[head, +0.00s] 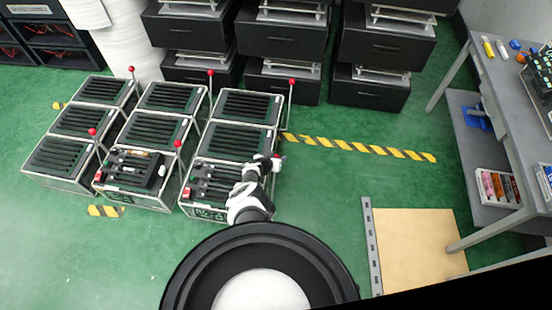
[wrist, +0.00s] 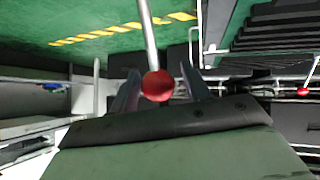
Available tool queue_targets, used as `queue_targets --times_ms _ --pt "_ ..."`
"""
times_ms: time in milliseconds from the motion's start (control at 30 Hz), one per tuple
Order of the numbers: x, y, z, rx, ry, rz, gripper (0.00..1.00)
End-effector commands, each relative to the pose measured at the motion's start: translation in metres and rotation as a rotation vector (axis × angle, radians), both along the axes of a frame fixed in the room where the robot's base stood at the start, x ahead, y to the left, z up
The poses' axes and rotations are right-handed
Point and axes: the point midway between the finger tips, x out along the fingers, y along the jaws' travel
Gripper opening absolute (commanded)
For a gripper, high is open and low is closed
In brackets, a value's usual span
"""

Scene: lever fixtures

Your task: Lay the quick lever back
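A lever with a red ball knob (wrist: 158,86) on a thin metal rod is in the middle of the wrist view. My gripper (wrist: 160,90) has one finger on each side of the knob, with gaps showing, so it is open around or just behind it. In the head view my gripper (head: 270,164) is at the front right fixture (head: 212,212), and a red knob (head: 278,157) shows at its tip. The rod of this lever is mostly hidden by my arm there. I cannot read which lever is labelled quick.
Other fixtures with upright red-knobbed levers (head: 292,82) (head: 211,73) (head: 178,144) stand to the left and behind. Black drawer units (head: 283,40) line the back. A grey workbench (head: 500,95) and a tan board (head: 415,245) are at right.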

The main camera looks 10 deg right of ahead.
Motion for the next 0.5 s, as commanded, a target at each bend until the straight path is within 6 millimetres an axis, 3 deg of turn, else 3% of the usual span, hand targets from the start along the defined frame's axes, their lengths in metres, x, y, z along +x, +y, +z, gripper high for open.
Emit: queue_targets --times_ms 300,500 --pt "-0.002 0.0 0.0 -0.001 0.003 -0.001 0.53" --pt "-0.009 0.005 0.01 -0.002 0.004 0.0 0.53"
